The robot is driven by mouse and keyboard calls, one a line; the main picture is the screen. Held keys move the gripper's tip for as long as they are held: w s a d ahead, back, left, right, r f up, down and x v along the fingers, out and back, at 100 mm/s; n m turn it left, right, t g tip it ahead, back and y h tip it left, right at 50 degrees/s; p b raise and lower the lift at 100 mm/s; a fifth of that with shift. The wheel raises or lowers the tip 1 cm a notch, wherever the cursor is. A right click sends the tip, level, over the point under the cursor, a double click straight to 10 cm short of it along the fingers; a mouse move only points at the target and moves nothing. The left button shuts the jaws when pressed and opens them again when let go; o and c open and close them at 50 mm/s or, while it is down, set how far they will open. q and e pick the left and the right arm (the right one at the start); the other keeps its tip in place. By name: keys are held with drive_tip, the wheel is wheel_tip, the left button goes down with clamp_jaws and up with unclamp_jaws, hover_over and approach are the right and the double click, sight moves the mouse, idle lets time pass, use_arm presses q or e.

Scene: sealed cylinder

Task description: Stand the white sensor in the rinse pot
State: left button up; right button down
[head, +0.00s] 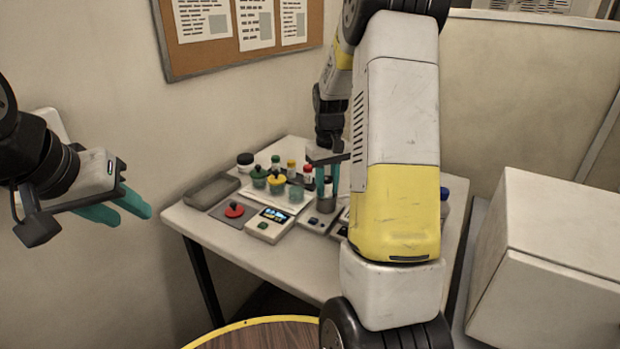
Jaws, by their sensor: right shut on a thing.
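My right gripper (327,190) is over the table, behind my right arm.
Jars with a green lid (259,172) and a yellow lid (277,179) stand close by. A white box (550,260) stands right. My right arm hides the table's right part.

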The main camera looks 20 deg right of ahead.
drive_tip(key=c, duration=1.1)
unclamp_jaws()
wheel_tip(320, 180, up, 12)
drive_tip(key=shift+f, duration=0.1)
drive_tip(key=s+a+r+t+y, duration=0.1)
drive_tip(key=s+a+r+t, duration=0.2)
drive_tip(key=s+a+r, duration=0.5)
drive_tip(key=s+a+f+t, duration=0.1)
drive_tip(key=s+a, duration=0.1)
drive_tip(key=s, duration=0.5)
drive_tip(key=s+a+f+m+t+y, duration=0.1)
drive_tip(key=s+a+t, duration=0.1)
drive_tip(key=s, duration=0.6)
drive_tip(key=shift+a, duration=0.4)
drive_tip(key=shift+c, duration=0.4)
